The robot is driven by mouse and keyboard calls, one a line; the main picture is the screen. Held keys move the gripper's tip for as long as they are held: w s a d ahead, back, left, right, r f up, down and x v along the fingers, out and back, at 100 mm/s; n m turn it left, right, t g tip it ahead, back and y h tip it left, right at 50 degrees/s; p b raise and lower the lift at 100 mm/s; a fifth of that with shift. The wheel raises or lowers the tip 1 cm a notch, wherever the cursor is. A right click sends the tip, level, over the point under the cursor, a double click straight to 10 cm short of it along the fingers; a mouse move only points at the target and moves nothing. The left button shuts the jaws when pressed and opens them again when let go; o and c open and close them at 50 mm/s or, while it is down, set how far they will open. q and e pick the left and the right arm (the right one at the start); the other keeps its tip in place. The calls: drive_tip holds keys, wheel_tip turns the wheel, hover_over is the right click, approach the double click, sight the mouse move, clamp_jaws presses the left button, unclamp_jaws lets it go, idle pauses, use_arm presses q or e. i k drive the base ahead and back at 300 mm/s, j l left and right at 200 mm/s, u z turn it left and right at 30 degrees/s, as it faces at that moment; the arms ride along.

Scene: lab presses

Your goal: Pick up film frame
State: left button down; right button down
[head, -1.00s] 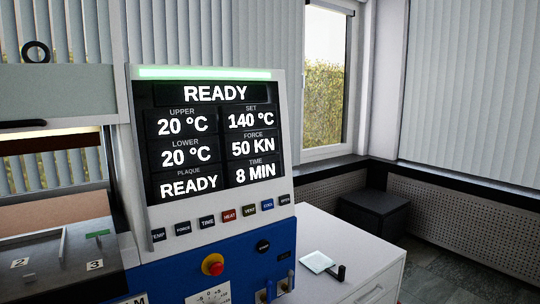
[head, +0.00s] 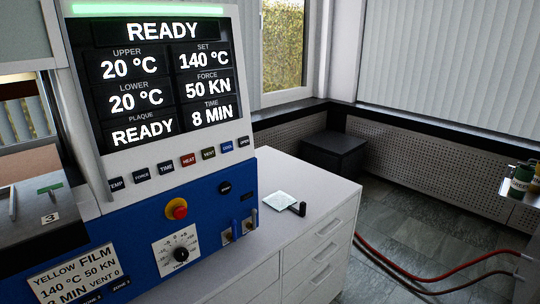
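A small pale, square, flat piece with a dark handle (head: 280,200) lies on the white cabinet top (head: 318,182), right of the press. It looks like the film frame, but I cannot tell for sure at this size. Neither of my grippers shows in the head view.
The press (head: 130,225) with its lit display (head: 158,75) fills the left side. A red emergency button (head: 177,209) and levers (head: 236,228) stick out of its front. Bottles (head: 521,180) stand at the right edge.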

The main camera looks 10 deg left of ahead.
sight(279, 200)
drive_tip(key=u, duration=1.55)
drive_tip(key=l+z, duration=0.15)
drive_tip(key=z, duration=1.95)
drive_tip(key=i+j+z, duration=0.3)
drive_tip(key=i, duration=0.25)
drive_tip(key=i+j+z, duration=0.35)
drive_tip(key=i, duration=0.2)
drive_tip(key=i+j, duration=0.25)
